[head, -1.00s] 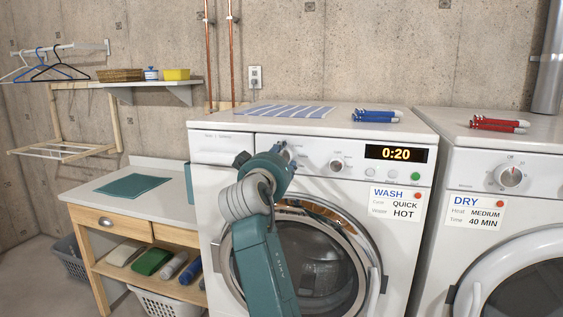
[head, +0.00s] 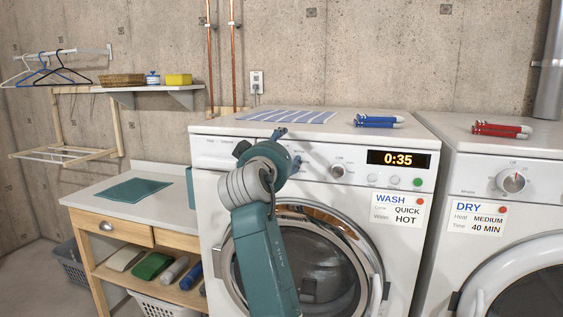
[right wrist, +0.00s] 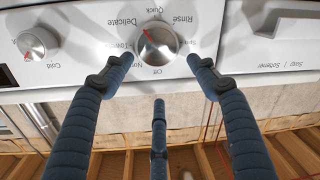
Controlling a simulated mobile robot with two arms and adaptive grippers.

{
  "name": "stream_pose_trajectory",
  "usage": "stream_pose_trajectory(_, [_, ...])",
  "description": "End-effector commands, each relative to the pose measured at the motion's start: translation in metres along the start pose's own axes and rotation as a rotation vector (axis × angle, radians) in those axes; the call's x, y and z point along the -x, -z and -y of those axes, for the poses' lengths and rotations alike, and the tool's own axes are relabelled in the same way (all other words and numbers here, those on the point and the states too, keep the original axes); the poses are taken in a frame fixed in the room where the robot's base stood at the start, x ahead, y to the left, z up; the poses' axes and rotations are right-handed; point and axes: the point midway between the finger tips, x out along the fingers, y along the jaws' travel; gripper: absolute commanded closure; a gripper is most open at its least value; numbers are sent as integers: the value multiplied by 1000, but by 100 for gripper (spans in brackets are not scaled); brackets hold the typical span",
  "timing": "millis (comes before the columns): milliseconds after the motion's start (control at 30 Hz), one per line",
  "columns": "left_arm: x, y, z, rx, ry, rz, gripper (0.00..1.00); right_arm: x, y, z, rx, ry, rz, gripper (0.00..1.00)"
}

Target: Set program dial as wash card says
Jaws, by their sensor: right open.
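The program dial (right wrist: 158,45) on the washer (head: 215,160) shows upside down in the right wrist view. Its red mark points to the upper left of that picture, around Delicate and Quick; I cannot tell exactly which. My right gripper (right wrist: 158,70) is open, with two blue fingers on either side of the dial and the third below it in the picture. Contact is not clear. In the head view my right gripper (head: 290,150) hides the dial. The wash card (head: 400,212) reads QUICK and HOT. The washer display (head: 398,160) reads 0:35. My left gripper is out of view.
A second dial (head: 338,171), with a Cold label in the wrist view, sits beside the program dial. The dryer (head: 470,175) with its own dial (head: 512,181) and dry card (head: 478,217) stands right.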

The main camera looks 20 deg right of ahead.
Motion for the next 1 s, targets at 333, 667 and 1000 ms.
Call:
stream_pose_trajectory(333, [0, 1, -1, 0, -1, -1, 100, 1, 55, -25, 0, 1, -3, 41])
stream_pose_trajectory(667, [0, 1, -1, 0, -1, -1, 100, 1, 63, -29, 0, 2, -2, 41])
stream_pose_trajectory(1000, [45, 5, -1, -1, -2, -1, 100, 9, 49, -26, -82, -45, 25, 41])
